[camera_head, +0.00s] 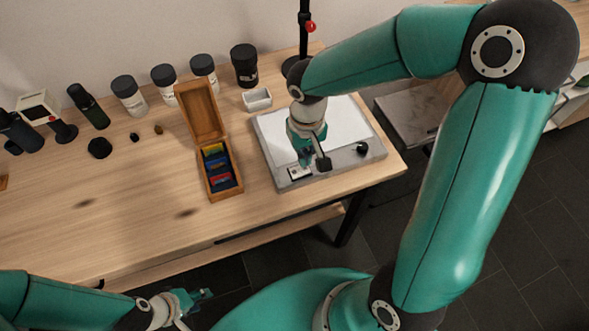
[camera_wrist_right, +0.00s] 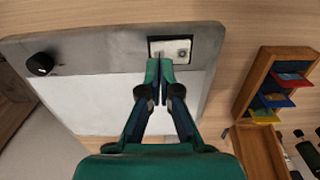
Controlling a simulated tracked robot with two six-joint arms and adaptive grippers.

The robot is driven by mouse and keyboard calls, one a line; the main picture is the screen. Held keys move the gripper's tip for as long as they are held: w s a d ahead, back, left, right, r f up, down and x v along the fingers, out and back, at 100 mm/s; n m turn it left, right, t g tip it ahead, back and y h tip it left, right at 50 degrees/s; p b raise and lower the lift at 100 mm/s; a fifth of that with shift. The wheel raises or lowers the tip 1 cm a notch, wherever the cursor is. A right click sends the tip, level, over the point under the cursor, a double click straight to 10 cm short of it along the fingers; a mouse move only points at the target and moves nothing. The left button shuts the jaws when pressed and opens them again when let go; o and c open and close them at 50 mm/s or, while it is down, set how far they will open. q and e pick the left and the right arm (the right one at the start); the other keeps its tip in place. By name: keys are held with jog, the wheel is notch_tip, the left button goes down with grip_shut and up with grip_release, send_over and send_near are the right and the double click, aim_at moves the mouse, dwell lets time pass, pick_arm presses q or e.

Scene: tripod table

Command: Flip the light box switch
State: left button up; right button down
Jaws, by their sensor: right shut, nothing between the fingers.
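The light box is a grey slab with a white panel (camera_head: 345,122), lying on the right part of the table; its grey frame (camera_wrist_right: 100,52) shows in the right wrist view. Its switch plate (camera_head: 296,174) is a small pale rectangle in a dark recess near a front corner, also seen in the right wrist view (camera_wrist_right: 182,47). My right gripper (camera_wrist_right: 159,62) is shut and empty, its fingertips at the plate's near edge, hiding part of it; I cannot tell whether they touch. In the head view the right gripper (camera_head: 305,158) points down there. My left gripper (camera_head: 205,293) hangs in front of the table; its fingers are unclear.
A black knob (camera_head: 362,149) sits on the box's frame. An open wooden case (camera_head: 226,193) with coloured items stands left of the box. A small white dish (camera_head: 257,99), a black stand (camera_head: 304,30) and several dark-lidded jars (camera_head: 130,95) line the back. The front left tabletop is clear.

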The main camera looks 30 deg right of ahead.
jog(key=shift+f+b, duration=1.05)
jog(key=shift+f, duration=0.05)
dwell(0.8)
jog(key=shift+r, duration=0.1)
jog(key=shift+r+p, duration=2.6)
jog(key=shift+r, duration=0.85)
